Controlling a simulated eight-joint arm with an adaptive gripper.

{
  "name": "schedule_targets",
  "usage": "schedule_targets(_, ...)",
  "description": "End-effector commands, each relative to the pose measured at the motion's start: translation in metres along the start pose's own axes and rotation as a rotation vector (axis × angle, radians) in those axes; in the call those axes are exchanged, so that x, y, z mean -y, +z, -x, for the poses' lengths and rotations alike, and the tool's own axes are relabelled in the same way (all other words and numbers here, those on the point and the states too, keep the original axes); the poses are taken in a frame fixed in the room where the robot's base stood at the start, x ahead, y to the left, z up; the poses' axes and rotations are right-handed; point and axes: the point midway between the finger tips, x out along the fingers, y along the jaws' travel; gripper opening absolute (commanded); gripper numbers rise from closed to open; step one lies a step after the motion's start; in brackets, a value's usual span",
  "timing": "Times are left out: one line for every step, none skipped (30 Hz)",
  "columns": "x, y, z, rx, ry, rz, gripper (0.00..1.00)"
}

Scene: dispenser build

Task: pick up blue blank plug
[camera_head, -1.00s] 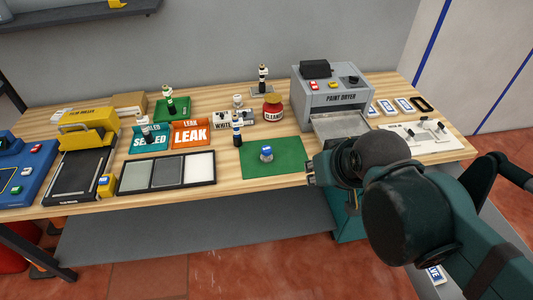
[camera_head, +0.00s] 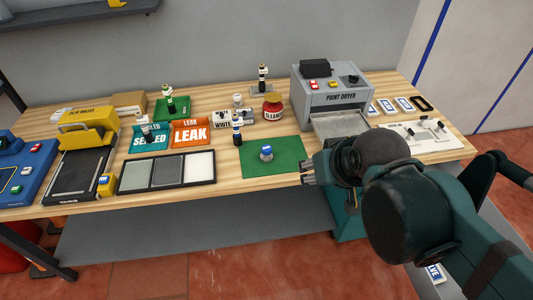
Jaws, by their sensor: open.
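A small part with a blue top and a pale grey base (camera_head: 266,153) stands on the green mat (camera_head: 288,166) near the table's front; it looks like the blue blank plug, but its details are too small to read. My gripper (camera_head: 306,172) is open and empty at the mat's right front edge, to the right of the part and apart from it. Its fingers point left, and my arm comes in from the lower right.
The paint dryer (camera_head: 340,98) stands behind my gripper with its tray (camera_head: 340,125) out. A dark-framed three-panel tray (camera_head: 167,187) lies left of the mat. A dark-and-white bottle-like item (camera_head: 237,131) stands at the mat's back left. Bare wood lies before the mat.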

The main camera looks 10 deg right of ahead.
Motion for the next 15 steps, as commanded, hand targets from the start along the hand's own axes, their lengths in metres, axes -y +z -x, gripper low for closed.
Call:
schedule_targets(0.0, -0.002, 0.0, 0.001, 0.0, -0.001, 0.42)
schedule_targets(0.0, -0.002, 0.0, 0.003, 0.0, -0.003, 0.42)
schedule_targets(0.001, -0.004, 0.0, 0.005, 0.0, -0.005, 0.42)
schedule_targets(0.001, -0.005, -0.001, 0.007, 0.0, -0.007, 0.42)
schedule_targets(0.001, -0.007, -0.001, 0.009, 0.0, -0.009, 0.42)
schedule_targets(0.002, -0.01, -0.002, 0.012, 0.0, -0.013, 0.42)
schedule_targets(0.002, -0.012, -0.002, 0.015, 0.001, -0.017, 0.42)
schedule_targets(0.003, -0.015, -0.003, 0.018, 0.001, -0.022, 0.42)
schedule_targets(0.003, -0.018, -0.004, 0.023, 0.001, -0.028, 0.42)
schedule_targets(0.004, -0.021, -0.004, 0.028, 0.002, -0.032, 0.42)
schedule_targets(0.004, -0.024, -0.005, 0.032, 0.003, -0.038, 0.42)
schedule_targets(0.005, -0.028, -0.007, 0.038, 0.004, -0.046, 0.42)
schedule_targets(0.006, -0.031, -0.008, 0.043, 0.005, -0.051, 0.42)
schedule_targets(0.006, -0.034, -0.009, 0.047, 0.006, -0.057, 0.42)
schedule_targets(0.007, -0.038, -0.012, 0.054, 0.007, -0.066, 0.42)
